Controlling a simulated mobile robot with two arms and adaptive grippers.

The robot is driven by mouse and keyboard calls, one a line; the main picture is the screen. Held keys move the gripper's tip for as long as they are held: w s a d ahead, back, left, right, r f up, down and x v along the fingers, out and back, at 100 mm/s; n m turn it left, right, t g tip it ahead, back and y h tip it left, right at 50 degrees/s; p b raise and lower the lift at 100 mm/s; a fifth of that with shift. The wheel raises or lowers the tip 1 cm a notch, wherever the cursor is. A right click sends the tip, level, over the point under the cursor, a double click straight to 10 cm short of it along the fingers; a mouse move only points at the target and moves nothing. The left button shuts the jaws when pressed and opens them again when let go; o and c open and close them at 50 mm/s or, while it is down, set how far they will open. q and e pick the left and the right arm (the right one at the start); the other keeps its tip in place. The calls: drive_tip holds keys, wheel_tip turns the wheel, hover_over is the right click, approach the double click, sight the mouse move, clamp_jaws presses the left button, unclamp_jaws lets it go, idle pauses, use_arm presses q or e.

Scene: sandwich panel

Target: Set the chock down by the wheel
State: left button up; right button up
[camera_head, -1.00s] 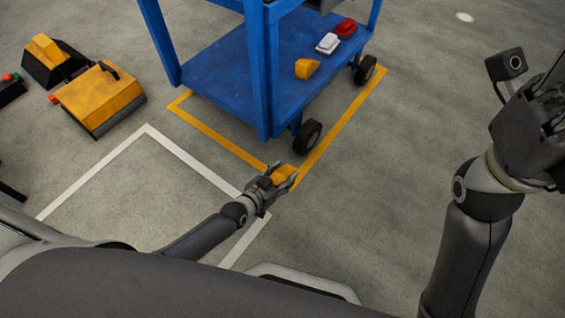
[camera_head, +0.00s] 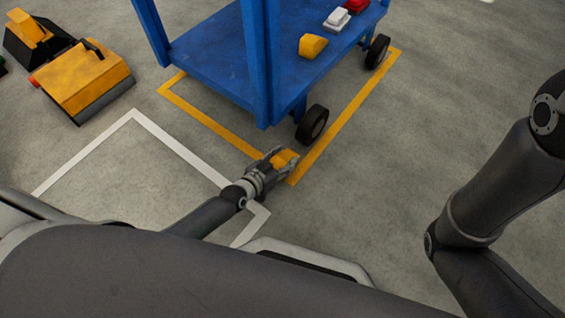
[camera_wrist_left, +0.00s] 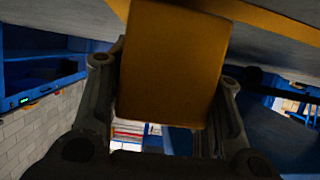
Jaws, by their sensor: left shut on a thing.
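The yellow chock (camera_head: 285,158) is between the fingers of my left gripper (camera_head: 284,160), which is shut on it. In the left wrist view the chock (camera_wrist_left: 172,65) fills the space between the two fingers. In the head view it is near the floor at the front corner of the yellow floor outline, a short way in front of the near black wheel (camera_head: 312,124) of the blue cart (camera_head: 215,65). Chock and wheel look apart; I cannot tell whether the chock touches the floor. My right arm shows at the right, but its gripper is out of view.
Another yellow chock (camera_head: 312,46), a white item (camera_head: 337,19) and a red item (camera_head: 356,5) lie on the cart's lower shelf. A yellow machine (camera_head: 82,80) stands at the left. The yellow outline (camera_head: 345,118) and a white outline (camera_head: 85,152) mark the floor. Floor right of the cart is clear.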

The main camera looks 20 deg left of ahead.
use_arm(q)
drive_tip(key=shift+w+f+b, duration=0.1)
drive_tip(key=shift+f+b, duration=0.25)
drive_tip(key=shift+f, duration=0.4)
drive_tip(key=shift+f, duration=0.15)
drive_tip(key=o, duration=1.3)
